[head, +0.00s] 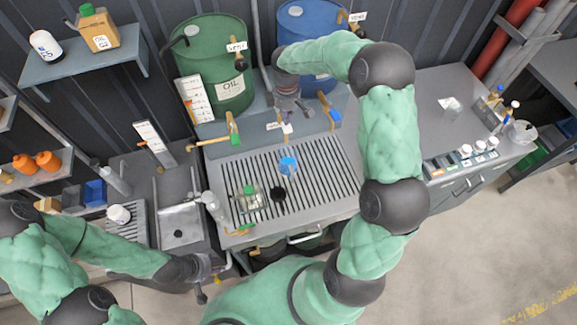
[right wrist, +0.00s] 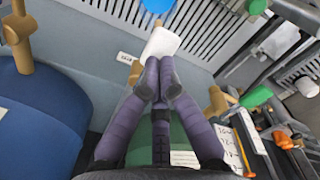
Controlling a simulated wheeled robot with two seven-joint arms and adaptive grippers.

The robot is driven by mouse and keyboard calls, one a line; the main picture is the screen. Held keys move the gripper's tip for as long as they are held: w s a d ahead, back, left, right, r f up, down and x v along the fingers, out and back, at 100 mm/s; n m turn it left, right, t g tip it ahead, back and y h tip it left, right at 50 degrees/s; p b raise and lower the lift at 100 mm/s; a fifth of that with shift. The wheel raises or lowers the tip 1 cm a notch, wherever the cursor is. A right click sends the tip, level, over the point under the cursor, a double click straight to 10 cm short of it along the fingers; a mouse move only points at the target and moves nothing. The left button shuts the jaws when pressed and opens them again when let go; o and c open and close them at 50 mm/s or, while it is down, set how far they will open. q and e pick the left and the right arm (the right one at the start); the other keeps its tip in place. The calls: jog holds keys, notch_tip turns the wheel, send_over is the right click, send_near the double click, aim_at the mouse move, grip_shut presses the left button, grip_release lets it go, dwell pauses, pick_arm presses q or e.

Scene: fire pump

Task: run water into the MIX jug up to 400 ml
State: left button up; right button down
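No jug marked MIX can be read. A blue-topped cup (head: 288,165) stands on the slatted drain tray (head: 325,165); a clear vessel with a green top (head: 249,194) stands further left on it. A blue-handled tap (head: 329,112) is below the blue drum (head: 305,30). My right gripper (head: 290,105) is beside that tap, between the drums. In the right wrist view its fingers (right wrist: 160,80) are together, with a white tag-like piece (right wrist: 160,43) just beyond the tips; I see nothing held. My left gripper (head: 215,266) is low by the sink's front; its fingers are unclear.
A green drum marked OIL (head: 215,60) has a green-handled tap (head: 232,125). A sink (head: 181,222) is left. The right counter holds a clear jug (head: 521,131) and several bottles. My right arm covers the tray's right side.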

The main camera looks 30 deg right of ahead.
jog(key=shift+f, duration=2)
dwell(1.1)
